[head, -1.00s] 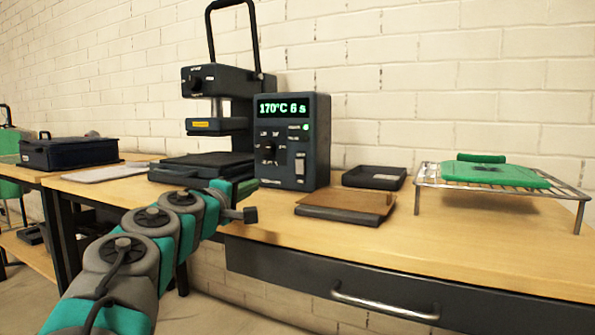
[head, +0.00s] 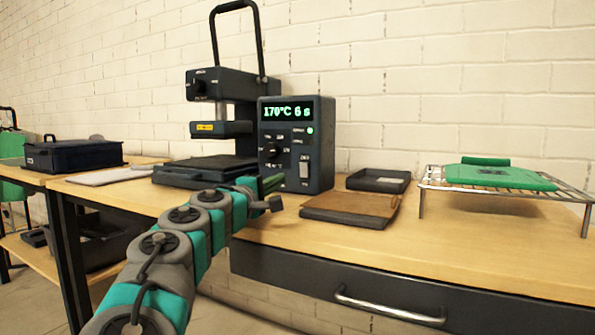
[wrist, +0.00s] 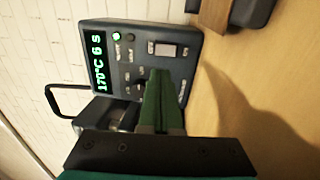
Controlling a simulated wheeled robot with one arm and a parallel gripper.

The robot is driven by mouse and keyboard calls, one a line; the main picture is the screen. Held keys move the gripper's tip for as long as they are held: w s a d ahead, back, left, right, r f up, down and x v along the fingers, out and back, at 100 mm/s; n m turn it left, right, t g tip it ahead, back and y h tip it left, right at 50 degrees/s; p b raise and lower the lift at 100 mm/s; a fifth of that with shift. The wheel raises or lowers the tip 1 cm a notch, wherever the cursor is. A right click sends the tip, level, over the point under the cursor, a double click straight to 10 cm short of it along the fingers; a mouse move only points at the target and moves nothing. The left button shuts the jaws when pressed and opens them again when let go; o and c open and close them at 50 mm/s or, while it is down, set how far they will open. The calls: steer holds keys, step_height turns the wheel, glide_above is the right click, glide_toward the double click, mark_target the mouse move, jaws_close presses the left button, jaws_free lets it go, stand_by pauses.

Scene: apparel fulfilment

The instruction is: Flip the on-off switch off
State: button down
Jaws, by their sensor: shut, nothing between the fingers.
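The control box (head: 325,150) stands on the bench with a lit green display reading 170°C and 6 s. Its light rocker switch (head: 304,170) is at the lower right of the front panel, beside a dark knob (head: 274,154). A green lamp (head: 310,130) above the switch is lit. My gripper (head: 272,184) is in front of the panel's lower part, shut and empty. In the wrist view, its green fingers (wrist: 163,100) are together and point at the panel (wrist: 142,65). The switch (wrist: 165,50) shows just beyond the fingertips; contact cannot be told.
The heat press (head: 225,125) stands left of the box. A brown-topped pad (head: 350,208) and a black tray (head: 378,181) lie to the right. A wire rack (head: 430,187) holds green pieces. A drawer handle (head: 390,308) projects from the bench front.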

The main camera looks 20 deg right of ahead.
mark_target(303, 165)
steer(key=x, duration=0.9)
steer(key=shift+w+d, duration=0.2)
steer(key=shift+d, duration=0.15)
steer(key=shift+w+d+r, duration=0.1)
steer(key=shift+w+d, duration=0.1)
steer(key=shift+d, duration=0.05)
steer(key=p, duration=0.1)
steer(key=r+p, duration=0.1)
steer(key=shift+w+d+g+y+p, duration=0.15)
steer(key=shift+g+y+p, duration=0.15)
steer(key=shift+p, duration=0.1)
steer(key=shift+f+b, duration=0.3)
steer(key=shift+b, duration=0.1)
steer(key=r+v, duration=0.2)
steer(key=v, duration=1.2)
steer(key=shift+r, duration=0.25)
